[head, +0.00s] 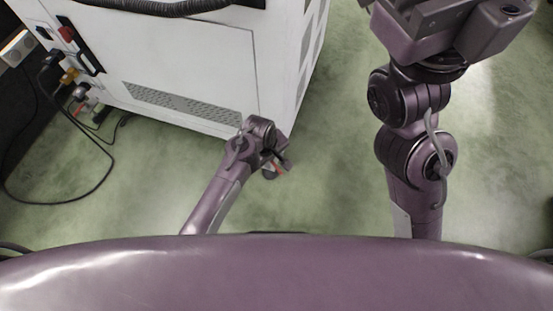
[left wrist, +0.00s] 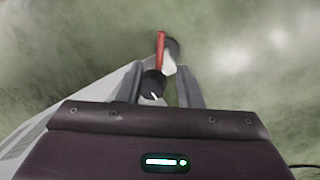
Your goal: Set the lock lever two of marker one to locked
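A thin red lever (left wrist: 161,50) stands out beside a dark caster (left wrist: 173,46) at the foot of the white machine. It also shows small in the head view (head: 280,168), at the machine's bottom corner. My left gripper (left wrist: 163,78) is low at this corner, and it also shows in the head view (head: 280,160). Its two grey fingers are apart, with a black round part (left wrist: 153,83) in the gap and the red lever just beyond the tips. I cannot tell whether a finger touches it. My right gripper is cut off at the top right; its fingertips are hidden. No marker label is readable.
The white machine (head: 195,55) fills the upper left, with a vent grille low on its side. Cables and plugs (head: 68,78) hang at its left end, and a black cable (head: 60,203) lies on the floor. The green floor (head: 320,150) between my arms is clear.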

